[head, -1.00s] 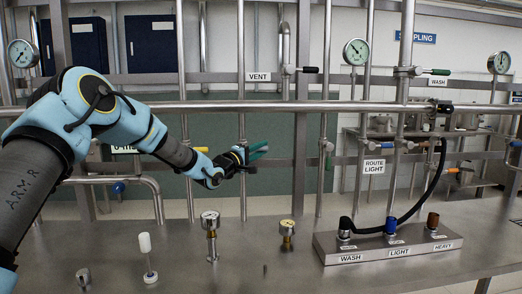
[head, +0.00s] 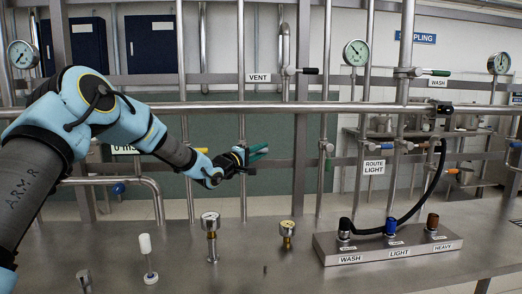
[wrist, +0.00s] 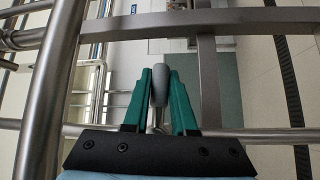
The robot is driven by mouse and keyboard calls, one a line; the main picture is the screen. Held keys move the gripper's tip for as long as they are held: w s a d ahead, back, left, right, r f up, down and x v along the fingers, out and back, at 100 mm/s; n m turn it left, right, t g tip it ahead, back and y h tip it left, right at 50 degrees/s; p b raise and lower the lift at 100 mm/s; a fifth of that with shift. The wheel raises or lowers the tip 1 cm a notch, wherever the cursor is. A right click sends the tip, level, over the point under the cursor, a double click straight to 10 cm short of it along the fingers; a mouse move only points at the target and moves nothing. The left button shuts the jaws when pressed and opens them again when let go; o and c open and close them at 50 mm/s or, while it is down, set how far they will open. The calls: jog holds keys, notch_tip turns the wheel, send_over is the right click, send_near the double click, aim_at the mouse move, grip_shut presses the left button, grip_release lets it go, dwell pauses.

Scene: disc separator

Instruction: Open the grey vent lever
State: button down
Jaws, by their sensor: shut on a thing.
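A grey rounded lever handle (wrist: 160,88) stands between the two green fingers of my gripper (wrist: 160,100) in the wrist view, and the fingers are shut on it. In the head view my gripper (head: 258,153) is beside a vertical steel pipe, left of centre, below the horizontal rail. The grey handle is hard to make out there behind the fingers. A VENT label (head: 258,77) hangs above, with a black-handled lever (head: 303,71) to its right.
A steel rail (head: 350,107) and several vertical pipes surround my gripper. A black hose (head: 432,180) arches from the block.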

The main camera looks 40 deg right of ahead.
jog(key=m+y+p, duration=0.1)
jog(key=y+p, duration=0.1)
jog(key=shift+a+f+m+p, duration=0.1)
jog(key=shift+f+m+p, duration=0.3)
jog(key=w+a+f+m+t+y+b, duration=0.1)
jog(key=w+a+f+m+t+y, duration=0.2)
jog(key=m+y, duration=0.4)
notch_tip(320, 180, down, 2)
jog(key=a+t+y, duration=0.1)
jog(key=y, duration=0.2)
jog(key=shift+w+a, duration=0.3)
jog(key=shift+w, duration=0.1)
dwell(0.4)
jog(key=c, duration=0.7)
grip_release()
jog(key=shift+c, duration=0.2)
